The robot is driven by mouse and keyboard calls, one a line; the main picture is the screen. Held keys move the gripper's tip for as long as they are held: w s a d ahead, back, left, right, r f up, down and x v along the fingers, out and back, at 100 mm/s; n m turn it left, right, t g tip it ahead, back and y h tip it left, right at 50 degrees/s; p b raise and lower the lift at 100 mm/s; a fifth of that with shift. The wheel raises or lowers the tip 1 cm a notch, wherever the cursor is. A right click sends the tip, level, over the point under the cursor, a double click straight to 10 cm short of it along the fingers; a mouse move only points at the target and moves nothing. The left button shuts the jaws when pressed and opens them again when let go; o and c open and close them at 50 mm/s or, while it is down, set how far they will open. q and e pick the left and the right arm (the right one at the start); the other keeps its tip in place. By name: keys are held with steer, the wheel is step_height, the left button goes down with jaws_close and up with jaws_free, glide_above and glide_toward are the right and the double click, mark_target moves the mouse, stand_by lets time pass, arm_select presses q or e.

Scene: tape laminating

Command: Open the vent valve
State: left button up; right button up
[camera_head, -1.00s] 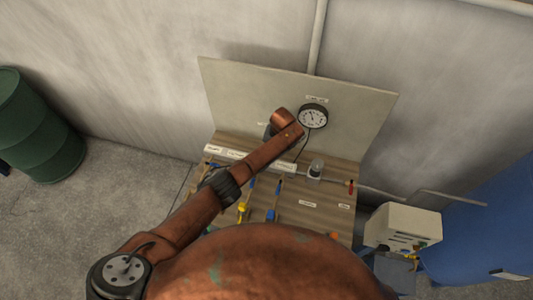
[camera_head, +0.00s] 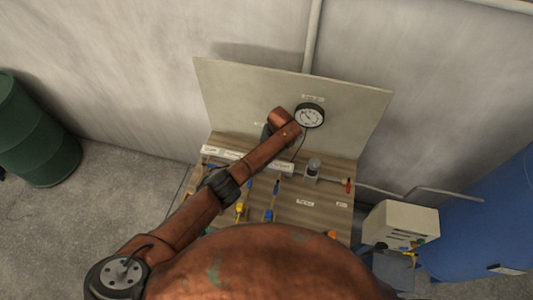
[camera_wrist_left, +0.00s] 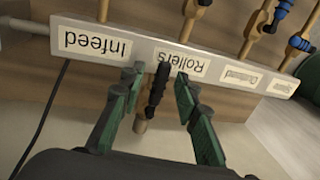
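My left gripper (camera_wrist_left: 158,76) has green-padded fingers and is open in the left wrist view. A slim black handle-like part (camera_wrist_left: 157,88) lies between the fingers, with a visible gap on each side. A tan round stub (camera_wrist_left: 141,126) is just below it. Both are beside the label strip (camera_wrist_left: 140,49) that reads "Infeed" and "Rollers", upside down. In the head view my left arm covers this area, so the fingers are hidden. A small red handle (camera_head: 348,186) stands at the right end of the board's pipe. No readable label identifies the vent valve.
A wooden board (camera_head: 315,222) with a grey back panel (camera_head: 245,95) carries a dial gauge (camera_head: 309,116) and several blue and yellow fittings. A beige box (camera_head: 400,224) and a blue tank (camera_head: 490,220) stand right. A green drum (camera_head: 35,130) stands left.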

arm_select(q)
steer(key=shift+r, duration=0.1)
step_height(320, 180, up, 12)
steer(key=d, duration=0.2)
steer(key=shift+s+d+f, duration=0.2)
stand_by(0.7)
